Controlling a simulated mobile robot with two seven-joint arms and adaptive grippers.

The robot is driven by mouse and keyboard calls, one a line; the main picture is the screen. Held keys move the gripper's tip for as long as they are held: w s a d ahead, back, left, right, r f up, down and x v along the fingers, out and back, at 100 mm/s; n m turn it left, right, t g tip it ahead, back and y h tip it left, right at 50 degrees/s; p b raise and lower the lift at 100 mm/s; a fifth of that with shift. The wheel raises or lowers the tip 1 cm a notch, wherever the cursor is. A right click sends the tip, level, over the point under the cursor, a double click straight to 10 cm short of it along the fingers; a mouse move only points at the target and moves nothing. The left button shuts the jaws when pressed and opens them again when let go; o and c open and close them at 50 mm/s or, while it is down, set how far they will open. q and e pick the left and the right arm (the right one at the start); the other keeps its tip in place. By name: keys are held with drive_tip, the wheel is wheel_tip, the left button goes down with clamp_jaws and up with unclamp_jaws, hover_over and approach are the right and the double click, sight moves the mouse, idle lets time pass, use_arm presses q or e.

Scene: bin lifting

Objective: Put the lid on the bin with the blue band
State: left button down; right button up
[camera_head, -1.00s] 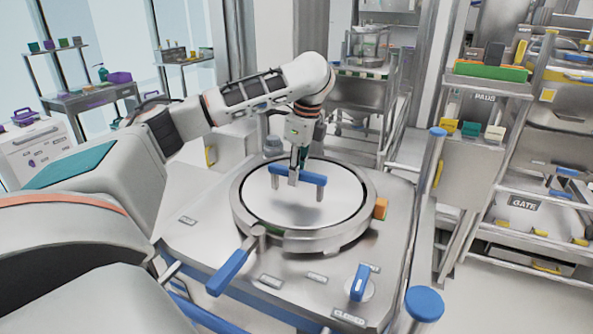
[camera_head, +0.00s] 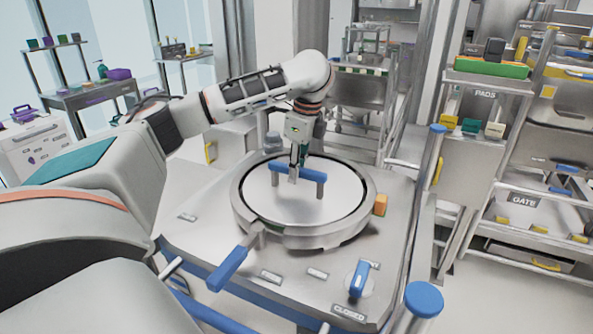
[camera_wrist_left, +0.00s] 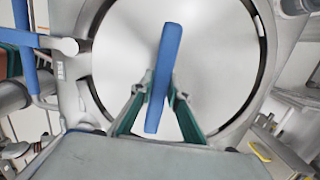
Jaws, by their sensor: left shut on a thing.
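The round pale metal lid (camera_head: 330,187) lies flat within the raised metal ring (camera_head: 303,236) on top of the bin (camera_head: 205,243). The blue band (camera_head: 287,310) runs along the bin's front edge below the deck. My left gripper (camera_head: 293,173) is shut on the lid's blue bar handle (camera_head: 311,175). In the left wrist view, the fingers (camera_wrist_left: 159,97) close around the blue handle (camera_wrist_left: 166,60), and a thin dark gap shows along part of the lid's rim (camera_wrist_left: 215,45). I cannot tell whether the lid rests fully. My right gripper is out of view.
A blue lever (camera_head: 229,268) sticks out at the ring's front left. A blue knob (camera_head: 358,279) stands by the "CLOSED" label. An orange block (camera_head: 380,205) sits at the ring's right. Blue-capped posts (camera_head: 424,299) and a shelf rack stand to the right.

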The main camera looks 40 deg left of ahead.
use_arm(q)
drive_tip(key=shift+r, duration=0.15)
drive_tip(key=c, duration=1.9)
unclamp_jaws()
drive_tip(key=shift+s+f, duration=0.1)
drive_tip(key=shift+f, duration=0.1)
drive_tip(key=r, duration=0.4)
drive_tip(key=d+r, duration=0.1)
drive_tip(key=r, duration=0.7)
drive_tip(key=shift+w+d+r, duration=0.1)
drive_tip(key=shift+w+d, duration=0.2)
drive_tip(key=shift+d, duration=0.1)
